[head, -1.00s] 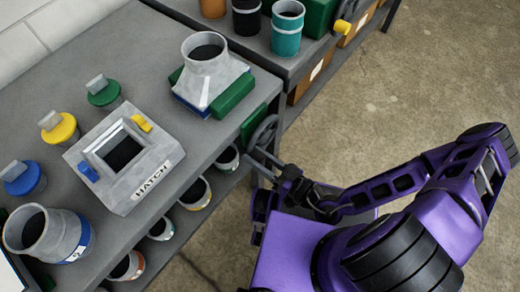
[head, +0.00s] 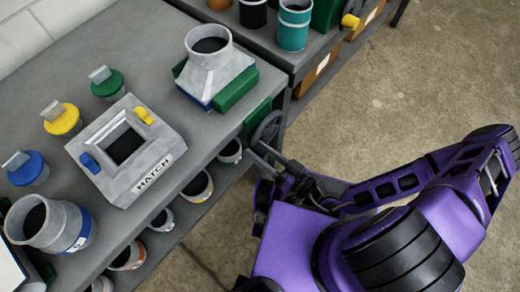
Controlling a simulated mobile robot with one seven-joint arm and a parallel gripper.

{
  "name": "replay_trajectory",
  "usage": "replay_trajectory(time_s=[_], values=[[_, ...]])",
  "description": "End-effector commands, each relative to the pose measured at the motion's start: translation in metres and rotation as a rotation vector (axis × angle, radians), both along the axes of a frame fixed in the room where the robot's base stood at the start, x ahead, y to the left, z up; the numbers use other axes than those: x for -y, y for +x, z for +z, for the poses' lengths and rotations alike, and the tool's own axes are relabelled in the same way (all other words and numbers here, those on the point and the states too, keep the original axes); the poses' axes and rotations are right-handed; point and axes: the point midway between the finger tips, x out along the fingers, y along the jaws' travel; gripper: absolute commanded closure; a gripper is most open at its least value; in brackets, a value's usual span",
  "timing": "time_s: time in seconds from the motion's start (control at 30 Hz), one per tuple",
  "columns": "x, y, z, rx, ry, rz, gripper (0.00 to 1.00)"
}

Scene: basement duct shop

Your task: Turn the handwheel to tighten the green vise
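The green vise (head: 237,90) stands on the near edge of the grey bench, its jaws on either side of a grey duct fitting (head: 211,62) with a square base and round top. Its dark grey handwheel (head: 267,130) is upright at the bench's front edge, below the near jaw. My gripper (head: 272,158) is at the handwheel's lower right side, with its fingers reaching toward the rim. I cannot tell whether the fingers touch the rim or are closed on it; they are small and dark here.
A grey box marked HATCH (head: 126,149) with blue and yellow latches sits on the bench (head: 62,90). Blue, yellow and green capped plugs stand behind it. Several cans line a shelf below. A second bench (head: 325,42) holds more cans. Concrete floor (head: 400,80) to the right is open.

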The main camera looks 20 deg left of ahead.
Motion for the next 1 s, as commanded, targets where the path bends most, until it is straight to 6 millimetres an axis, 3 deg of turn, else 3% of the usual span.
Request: replay_trajectory(time_s=[0.23, 0.63, 1.0], values=[[0.006, -0.002, 0.001, 0.004, 0.001, 0.0, 0.46], [0.062, -0.025, 0.0, 0.002, -0.001, -0.001, 0.46], [0.07, -0.029, 0.001, 0.001, 0.0, 0.0, 0.46]])
